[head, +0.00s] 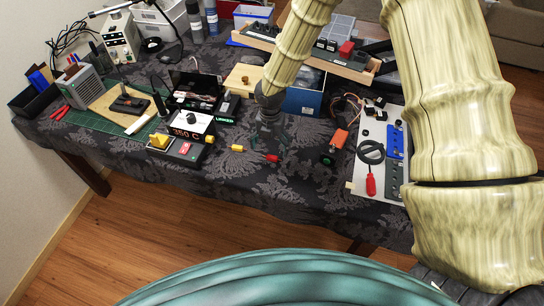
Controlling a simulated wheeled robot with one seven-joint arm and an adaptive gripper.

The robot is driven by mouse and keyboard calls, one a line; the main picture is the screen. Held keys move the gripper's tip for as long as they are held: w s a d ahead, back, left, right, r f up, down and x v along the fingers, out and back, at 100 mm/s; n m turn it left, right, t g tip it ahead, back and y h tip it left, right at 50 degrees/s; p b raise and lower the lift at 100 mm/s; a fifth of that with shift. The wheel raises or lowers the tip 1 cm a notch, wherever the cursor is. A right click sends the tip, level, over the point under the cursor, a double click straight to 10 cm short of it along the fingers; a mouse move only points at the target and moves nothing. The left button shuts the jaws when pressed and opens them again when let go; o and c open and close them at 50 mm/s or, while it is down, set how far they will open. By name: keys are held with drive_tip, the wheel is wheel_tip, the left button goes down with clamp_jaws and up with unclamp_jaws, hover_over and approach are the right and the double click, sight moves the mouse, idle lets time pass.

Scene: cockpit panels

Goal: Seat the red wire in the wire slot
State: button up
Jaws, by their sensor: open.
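A small red piece (271,158) lies on the dark patterned cloth near the table's front middle; it may be the end of the red wire, but it is too small to tell. A small yellow piece (237,148) lies to its left, with a thin line between them. My gripper (269,146) is open and points down just above and behind the red piece. Its dark fingers show no object between them. I cannot tell whether it touches the cloth. I cannot clearly make out the wire slot.
A black soldering station (190,125) reading 350 C stands left of my gripper. A white board (363,178) with a blue block (395,141), coiled black cable and red-handled tool lies right. The cloth (235,175) in front is clear.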

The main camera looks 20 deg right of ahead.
sight(272, 157)
drive_tip(key=shift+s+d+f, duration=0.1)
drive_tip(key=shift+s+f, duration=0.05)
drive_tip(key=shift+f, duration=0.25)
drive_tip(key=shift+d+f+p, duration=0.15)
drive_tip(key=shift+f+p, duration=0.95)
drive_tip(key=shift+f, duration=1.25)
drive_tip(key=shift+c, duration=0.4)
drive_tip(key=c, duration=1.5)
